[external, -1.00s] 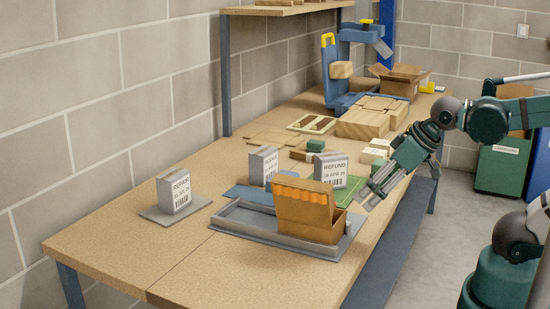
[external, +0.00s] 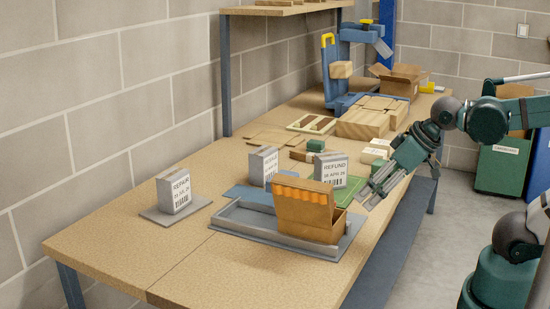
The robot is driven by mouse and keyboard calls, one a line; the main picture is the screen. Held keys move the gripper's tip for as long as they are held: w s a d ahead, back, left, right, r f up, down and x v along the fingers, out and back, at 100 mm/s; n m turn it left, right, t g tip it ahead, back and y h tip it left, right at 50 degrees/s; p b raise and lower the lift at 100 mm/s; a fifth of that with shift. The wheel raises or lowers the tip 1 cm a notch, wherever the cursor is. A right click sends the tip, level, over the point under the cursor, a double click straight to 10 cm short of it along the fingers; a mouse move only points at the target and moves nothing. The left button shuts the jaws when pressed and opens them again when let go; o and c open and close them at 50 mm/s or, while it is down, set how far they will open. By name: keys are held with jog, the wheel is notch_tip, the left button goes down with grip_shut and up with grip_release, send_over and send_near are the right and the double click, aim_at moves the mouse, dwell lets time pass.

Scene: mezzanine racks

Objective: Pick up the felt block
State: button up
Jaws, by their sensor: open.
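A small green block (external: 316,145), which looks like the felt block though its material is too small to tell, rests among wooden pieces in the middle of the workbench (external: 140,252). It appears to sit on or against a brown piece (external: 300,155). My gripper (external: 366,199) is open and empty at the bench's right edge, nearer the camera than the green block and to its right. Its fingers point down and left, beside the green mat under the REFUND sign, well apart from the green block.
An open brown box (external: 308,212) stands in a grey tray (external: 240,230) at the front. The REFUND sign (external: 330,170) and two other grey signs stand nearby. Pale blocks (external: 373,155) and a wooden box (external: 362,124) lie beyond my gripper.

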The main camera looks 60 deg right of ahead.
dwell(0.3)
jog(key=shift+r, duration=2.5)
jog(key=m+g+h+p, duration=0.4)
jog(key=m+g+p, duration=0.3)
jog(key=m+p, duration=1.2)
send_over(377, 165)
jog(key=x, duration=0.2)
jog(key=a+x, duration=0.1)
jog(key=shift+d+f, duration=0.2)
jog(key=shift+f, duration=0.8)
jog(key=shift+b, duration=0.3)
